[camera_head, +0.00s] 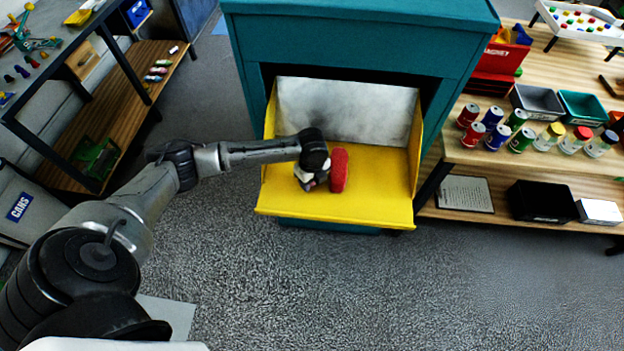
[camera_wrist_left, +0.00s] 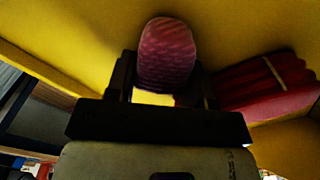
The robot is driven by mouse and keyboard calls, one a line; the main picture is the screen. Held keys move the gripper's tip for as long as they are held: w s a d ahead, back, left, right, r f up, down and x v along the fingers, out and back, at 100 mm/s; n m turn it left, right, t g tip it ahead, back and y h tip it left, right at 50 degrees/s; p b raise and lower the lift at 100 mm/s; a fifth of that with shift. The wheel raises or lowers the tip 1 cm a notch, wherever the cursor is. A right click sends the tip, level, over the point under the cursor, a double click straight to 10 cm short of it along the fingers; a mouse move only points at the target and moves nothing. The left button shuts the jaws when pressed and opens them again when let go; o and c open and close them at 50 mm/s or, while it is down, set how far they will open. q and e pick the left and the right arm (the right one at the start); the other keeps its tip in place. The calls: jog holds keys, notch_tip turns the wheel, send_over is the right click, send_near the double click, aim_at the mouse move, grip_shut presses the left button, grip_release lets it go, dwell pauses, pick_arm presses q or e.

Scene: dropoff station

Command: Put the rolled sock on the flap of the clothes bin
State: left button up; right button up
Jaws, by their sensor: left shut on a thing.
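The clothes bin (camera_head: 360,38) is a teal cabinet with its yellow flap (camera_head: 385,204) open towards me. My left gripper (camera_head: 318,180) points down over the middle of the flap. In the left wrist view my left gripper (camera_wrist_left: 163,92) is shut on the rolled sock (camera_wrist_left: 167,55), a reddish-pink knitted roll between the fingers. A red ribbed cloth thing with a pale band (camera_wrist_left: 262,88) lies to its right on yellow. In the head view a red roll (camera_head: 339,170) shows right beside the gripper; I cannot tell which of the two it is. Whether the held sock touches the flap is unclear.
The flap has raised yellow side walls and a grey back plate (camera_head: 345,110). A wooden table (camera_head: 455,150) with several cans, jars and trays stands close on the right. A dark-framed shelf (camera_head: 125,100) is at the left. The floor in front is clear.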

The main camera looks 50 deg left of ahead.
pick_arm(q)
jog(key=shift+f, duration=0.1)
jog(key=o, duration=0.6)
